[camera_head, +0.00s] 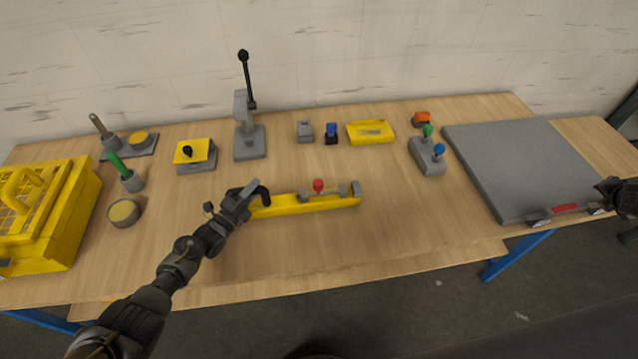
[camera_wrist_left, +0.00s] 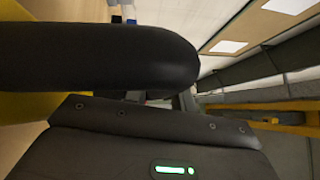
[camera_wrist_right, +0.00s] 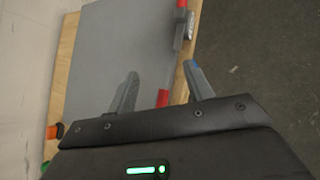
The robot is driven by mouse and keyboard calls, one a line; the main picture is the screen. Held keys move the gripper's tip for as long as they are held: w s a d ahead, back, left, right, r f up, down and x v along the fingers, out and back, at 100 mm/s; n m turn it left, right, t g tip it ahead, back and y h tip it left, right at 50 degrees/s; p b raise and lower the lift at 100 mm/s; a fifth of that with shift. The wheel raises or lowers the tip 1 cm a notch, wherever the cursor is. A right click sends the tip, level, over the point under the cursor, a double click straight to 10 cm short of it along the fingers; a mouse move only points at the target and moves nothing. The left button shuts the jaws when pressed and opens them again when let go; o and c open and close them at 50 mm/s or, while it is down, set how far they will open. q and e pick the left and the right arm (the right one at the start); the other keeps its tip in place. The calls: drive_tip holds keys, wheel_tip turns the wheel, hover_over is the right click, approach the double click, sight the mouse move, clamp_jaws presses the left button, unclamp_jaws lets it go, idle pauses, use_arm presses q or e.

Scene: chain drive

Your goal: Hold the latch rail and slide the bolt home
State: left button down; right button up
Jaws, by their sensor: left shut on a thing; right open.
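The latch rail (camera_head: 330,203) is a yellow bar lying on the wooden table in front, with grey blocks along its top. The bolt's red knob (camera_head: 319,185) stands upright between the grey blocks, left of the blocks at the rail's right end. My left gripper (camera_head: 254,190) is shut at the rail's left end, apparently on its black handle (camera_wrist_left: 100,55), which fills much of the left wrist view. Its fingertips are largely hidden. My right gripper (camera_wrist_right: 162,88) is open and apart from the rail, at the head view's right edge.
A large grey panel (camera_head: 520,165) with a red piece (camera_head: 565,207) on its front edge lies at right. A yellow crate (camera_head: 45,215) stands at left. A lever stand (camera_head: 249,140), yellow block (camera_head: 370,132) and joystick box (camera_head: 428,158) stand behind the rail.

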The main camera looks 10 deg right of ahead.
drive_tip(key=w+a+f+m, duration=0.3)
drive_tip(key=w+a+m, duration=0.9)
drive_tip(key=w+a, duration=0.3)
drive_tip(key=w+a+f+m, duration=0.2)
drive_tip(key=w+a+m, duration=0.45)
drive_tip(key=a, duration=0.25)
drive_tip(key=m+g+y, duration=0.7)
drive_tip(key=m+y, duration=0.5)
drive_tip(key=m, duration=0.6)
approach(320, 182)
drive_tip(key=shift+n, duration=0.25)
drive_tip(key=x, duration=1)
drive_tip(key=shift+a+f, duration=0.2)
drive_tip(key=shift+f, duration=0.15)
drive_tip(key=shift+c, duration=0.2)
